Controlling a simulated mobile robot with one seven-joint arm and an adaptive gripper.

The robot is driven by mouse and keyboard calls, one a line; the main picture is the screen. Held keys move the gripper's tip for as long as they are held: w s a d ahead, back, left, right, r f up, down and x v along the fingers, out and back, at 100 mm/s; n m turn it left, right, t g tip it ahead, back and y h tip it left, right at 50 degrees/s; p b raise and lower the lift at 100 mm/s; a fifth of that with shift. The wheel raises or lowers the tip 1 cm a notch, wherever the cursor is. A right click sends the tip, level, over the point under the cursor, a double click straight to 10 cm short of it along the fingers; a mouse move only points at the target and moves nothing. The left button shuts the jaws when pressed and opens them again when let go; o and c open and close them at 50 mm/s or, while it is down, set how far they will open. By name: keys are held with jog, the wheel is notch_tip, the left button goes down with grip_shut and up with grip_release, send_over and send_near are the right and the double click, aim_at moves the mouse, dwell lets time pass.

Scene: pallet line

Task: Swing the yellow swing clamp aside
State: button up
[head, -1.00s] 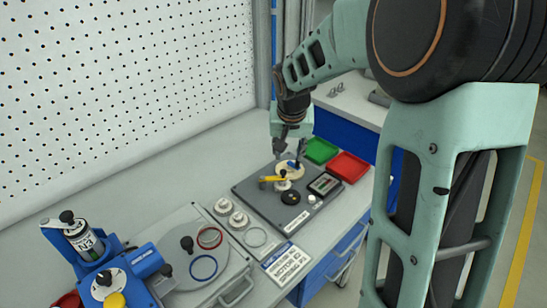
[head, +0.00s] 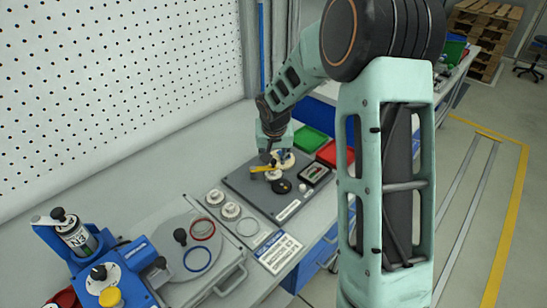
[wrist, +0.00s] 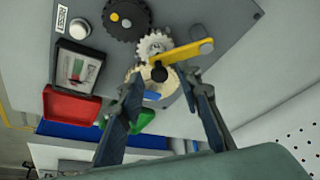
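The yellow swing clamp (head: 262,168) is a flat bar on the dark grey fixture plate (head: 238,182). In the wrist view the yellow clamp (wrist: 184,52) lies across a pale toothed gear, with a grey round end at the right and a black knob (wrist: 159,72) near its left end. My gripper (head: 270,157) is just above the clamp, pointing down. In the wrist view my gripper (wrist: 163,88) is open, its two fingers apart on either side below the knob, with nothing held. Whether a finger touches the clamp cannot be told.
A black gear (head: 281,186) and a framed display (head: 314,174) sit on the plate. A green bin (head: 313,139) and a red bin (head: 330,154) stand behind it. White round parts (head: 230,210) and a blue device (head: 105,275) are at the left. A pegboard backs the bench.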

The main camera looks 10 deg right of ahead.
grip_shut()
dwell(0.3)
